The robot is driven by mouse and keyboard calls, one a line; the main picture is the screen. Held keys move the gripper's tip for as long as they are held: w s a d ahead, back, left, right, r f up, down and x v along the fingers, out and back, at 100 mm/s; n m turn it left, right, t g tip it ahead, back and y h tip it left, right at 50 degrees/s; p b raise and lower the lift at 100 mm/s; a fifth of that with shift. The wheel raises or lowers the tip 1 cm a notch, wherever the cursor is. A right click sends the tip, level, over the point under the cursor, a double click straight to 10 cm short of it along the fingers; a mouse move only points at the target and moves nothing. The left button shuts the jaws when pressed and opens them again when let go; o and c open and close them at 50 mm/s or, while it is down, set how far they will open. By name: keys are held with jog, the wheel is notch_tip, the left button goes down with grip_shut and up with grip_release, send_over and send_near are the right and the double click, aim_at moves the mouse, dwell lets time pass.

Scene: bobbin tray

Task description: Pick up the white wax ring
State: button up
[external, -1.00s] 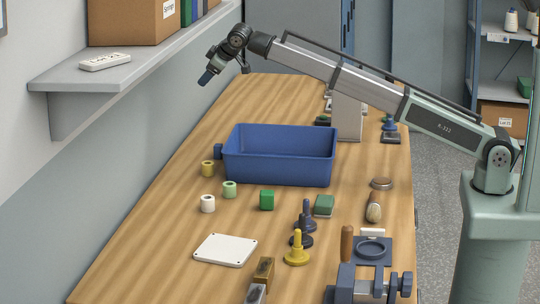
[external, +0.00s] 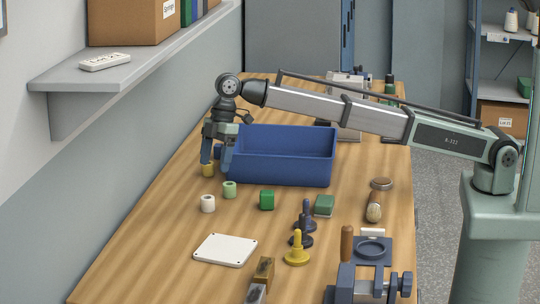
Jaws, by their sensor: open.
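The white wax ring (external: 208,204) is a short white cylinder with a hole in its top, standing upright on the wooden table at the left. My gripper (external: 215,168) points down with its fingers apart. It is behind the white ring, at the left end of the blue bin, and apart from the ring. Nothing shows between the fingers. A yellow ring (external: 208,171) is partly covered by the gripper; I cannot tell whether they touch. A pale green ring (external: 229,190) stands just right of and behind the white one.
The blue bin (external: 280,173) stands right beside the gripper. A green block (external: 267,200) is right of the rings. A white plate (external: 225,250) lies in front. Yellow (external: 297,253) and dark blue spindles stand further right. The table left of the white ring is clear.

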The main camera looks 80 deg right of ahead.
aim_at(205, 211)
jog(key=x, duration=1.1)
jog(key=shift+w+f, duration=0.15)
jog(key=shift+f, duration=0.25)
jog(key=c, duration=1.1)
